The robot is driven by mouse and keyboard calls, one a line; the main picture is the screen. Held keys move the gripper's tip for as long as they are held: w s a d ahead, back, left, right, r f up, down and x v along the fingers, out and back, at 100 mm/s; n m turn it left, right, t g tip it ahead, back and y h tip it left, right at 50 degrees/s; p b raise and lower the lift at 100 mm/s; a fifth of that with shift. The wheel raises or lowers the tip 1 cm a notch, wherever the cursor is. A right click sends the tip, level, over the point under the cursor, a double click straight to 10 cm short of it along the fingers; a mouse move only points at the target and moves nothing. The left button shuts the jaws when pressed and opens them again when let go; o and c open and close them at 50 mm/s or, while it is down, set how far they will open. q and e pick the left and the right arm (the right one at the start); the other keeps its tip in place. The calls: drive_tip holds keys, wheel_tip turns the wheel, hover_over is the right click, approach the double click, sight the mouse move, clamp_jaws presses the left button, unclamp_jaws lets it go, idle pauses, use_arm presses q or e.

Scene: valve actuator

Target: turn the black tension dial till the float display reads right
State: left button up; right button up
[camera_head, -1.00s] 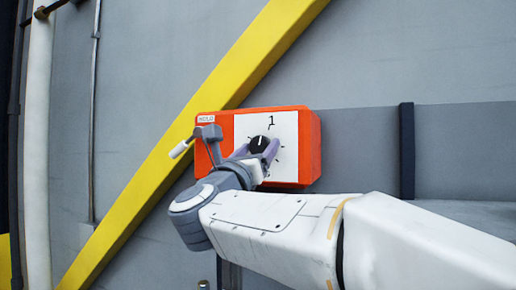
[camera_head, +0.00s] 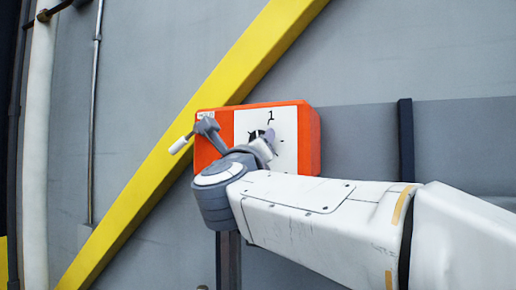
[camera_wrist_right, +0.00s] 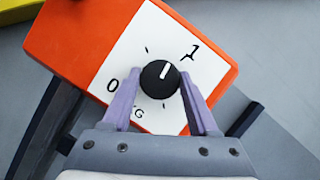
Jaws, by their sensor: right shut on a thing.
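The black tension dial (camera_wrist_right: 160,79) sits on the white plate (camera_wrist_right: 152,32) of an orange box. In the right wrist view its white pointer line points up, slightly anticlockwise of the mark by "1". "0" and "KG" are also printed on the plate. My right gripper (camera_wrist_right: 160,104) is shut on the dial, a purple finger on either side. In the head view the gripper (camera_head: 262,141) covers most of the dial (camera_head: 254,136). No separate float display can be made out. My left gripper is not in view.
The orange box (camera_head: 310,140) is mounted on a grey wall. A grey lever with a white handle (camera_head: 180,144) sticks out at its left. A yellow diagonal beam (camera_head: 130,205) passes behind it. A dark vertical strip (camera_head: 406,145) stands to the right.

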drive_tip(key=shift+n+y+p, duration=0.4)
drive_tip(key=shift+n+y, duration=0.2)
drive_tip(key=shift+n, duration=1)
drive_tip(key=shift+n+g, duration=0.3)
drive_tip(key=o, duration=1.4)
drive_tip(key=shift+s, duration=0.1)
drive_tip(key=b+v, duration=0.5)
drive_tip(key=v, duration=0.5)
drive_tip(key=shift+s+d+f, duration=0.1)
